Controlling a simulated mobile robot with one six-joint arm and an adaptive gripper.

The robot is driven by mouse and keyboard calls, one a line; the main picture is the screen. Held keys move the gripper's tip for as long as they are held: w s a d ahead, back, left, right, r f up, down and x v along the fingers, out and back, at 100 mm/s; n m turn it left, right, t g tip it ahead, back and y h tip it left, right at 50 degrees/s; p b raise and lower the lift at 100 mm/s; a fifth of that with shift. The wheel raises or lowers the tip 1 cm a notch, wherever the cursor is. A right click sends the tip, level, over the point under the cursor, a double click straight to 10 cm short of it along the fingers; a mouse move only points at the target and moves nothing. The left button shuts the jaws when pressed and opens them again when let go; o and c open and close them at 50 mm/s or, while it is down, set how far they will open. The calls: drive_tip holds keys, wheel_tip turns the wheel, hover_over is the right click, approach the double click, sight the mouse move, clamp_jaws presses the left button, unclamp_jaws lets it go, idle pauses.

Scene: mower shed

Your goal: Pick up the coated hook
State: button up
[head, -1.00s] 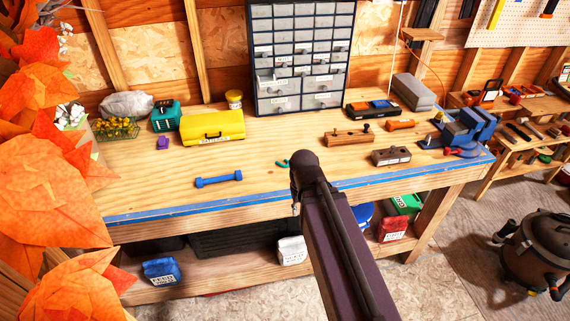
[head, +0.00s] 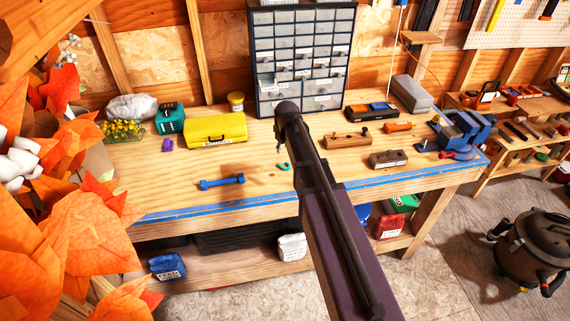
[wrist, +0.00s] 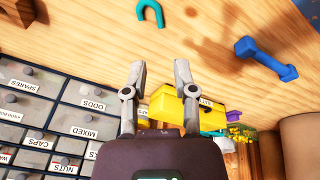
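The coated hook is a small teal U-shaped piece (head: 283,166) lying on the wooden workbench (head: 255,160), just left of my arm in the head view. It also shows at the top edge of the wrist view (wrist: 150,12), partly cut off. My gripper (wrist: 160,68) is open and empty above the bench, its two grey fingers apart. The hook lies beyond the fingertips, not between them. In the head view my arm hides the gripper.
A blue dumbbell-shaped piece (head: 221,182) lies left of the hook. A yellow case (head: 215,130) and a drawer cabinet (head: 302,60) stand behind. A wooden plane-like block (head: 347,141) and a grey-brown block (head: 388,159) are to the right. Orange leaves (head: 85,220) fill the left side.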

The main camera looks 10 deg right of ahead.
drive_tip(key=shift+w, duration=0.2)
drive_tip(key=b, duration=0.8)
hover_over(281, 166)
drive_tip(key=s, duration=0.2)
wheel_tip(281, 166, down, 8)
drive_tip(key=shift+f, duration=0.1)
drive_tip(key=shift+w+f+b, duration=0.1)
drive_tip(key=shift+f+b, duration=0.05)
drive_tip(key=shift+b, duration=0.2)
drive_tip(key=shift+b+x, duration=2.35)
drive_tip(key=shift+x, duration=0.1)
clamp_jaws()
